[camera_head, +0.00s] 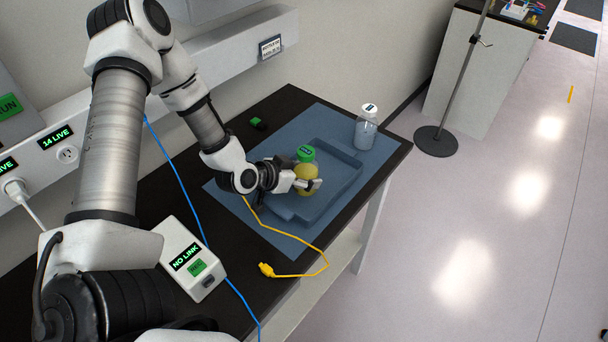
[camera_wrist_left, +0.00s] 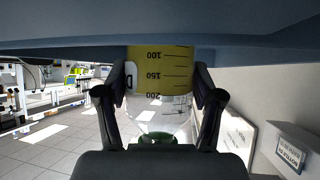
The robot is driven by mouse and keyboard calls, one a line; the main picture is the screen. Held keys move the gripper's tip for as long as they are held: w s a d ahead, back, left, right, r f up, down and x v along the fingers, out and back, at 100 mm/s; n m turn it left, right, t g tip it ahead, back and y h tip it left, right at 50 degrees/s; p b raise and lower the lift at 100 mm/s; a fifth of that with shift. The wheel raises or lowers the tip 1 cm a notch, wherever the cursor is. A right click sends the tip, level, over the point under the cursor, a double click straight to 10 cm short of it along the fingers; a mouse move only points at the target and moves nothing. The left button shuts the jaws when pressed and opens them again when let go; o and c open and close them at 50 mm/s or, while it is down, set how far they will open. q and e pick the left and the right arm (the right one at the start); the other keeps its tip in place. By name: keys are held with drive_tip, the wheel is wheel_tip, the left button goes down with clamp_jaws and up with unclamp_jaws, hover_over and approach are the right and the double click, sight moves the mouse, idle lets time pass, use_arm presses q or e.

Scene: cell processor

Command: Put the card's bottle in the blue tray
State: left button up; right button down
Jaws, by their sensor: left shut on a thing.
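A bottle with yellow liquid (camera_head: 306,172) and a green cap (camera_head: 306,153) is upright over the blue tray (camera_head: 290,212). My left gripper (camera_head: 312,184) is shut on this bottle. In the left wrist view, the yellow bottle (camera_wrist_left: 162,72), with printed volume marks, sits between both fingers, its base end against or close to the blue surface. I cannot tell whether it touches the tray floor. A small card (camera_head: 270,47) is on the wall ledge, its writing too small to read; a card (camera_wrist_left: 290,153) also shows in the left wrist view. My right gripper is not in view.
A clear bottle with a white lid (camera_head: 366,130) stands on the blue mat (camera_head: 230,193) beyond the tray. A yellow cable (camera_head: 297,275), a blue cable (camera_head: 183,187) and a NO LINK box (camera_head: 188,260) lie nearer. A stand (camera_head: 436,140) is on the floor.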

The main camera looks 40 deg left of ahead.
use_arm(q)
drive_tip(key=shift+s+d+r, duration=0.1)
drive_tip(key=shift+s+d, duration=0.1)
drive_tip(key=o, duration=1.7)
drive_tip(key=shift+f, duration=0.25)
drive_tip(key=shift+c, duration=0.2)
